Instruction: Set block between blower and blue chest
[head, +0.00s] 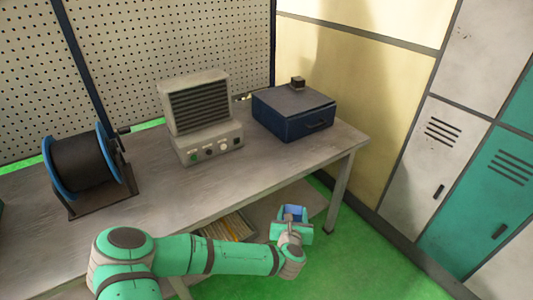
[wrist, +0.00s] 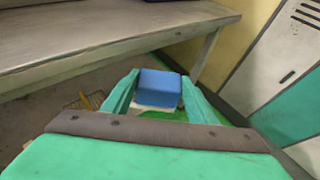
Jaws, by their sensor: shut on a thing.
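A blue block (wrist: 158,88) is held between the two green fingers of my gripper (wrist: 156,92) in the wrist view. In the head view, my gripper (head: 292,216) and the block (head: 292,212) are in front of the workbench's front edge, near its right end. The blower (head: 201,110) is a beige box with a dark louvred grille and knobs, standing on the bench. The blue chest (head: 292,113) stands to its right with a small dark object on its lid. A narrow strip of bench top lies between blower and chest.
The workbench (head: 160,210) has a clear front strip. A cable reel (head: 85,165) with blue rims stands at its left. A pegboard (head: 190,40) is behind. Lockers (head: 480,160) stand at the right. A box of files (head: 232,226) sits below the bench top.

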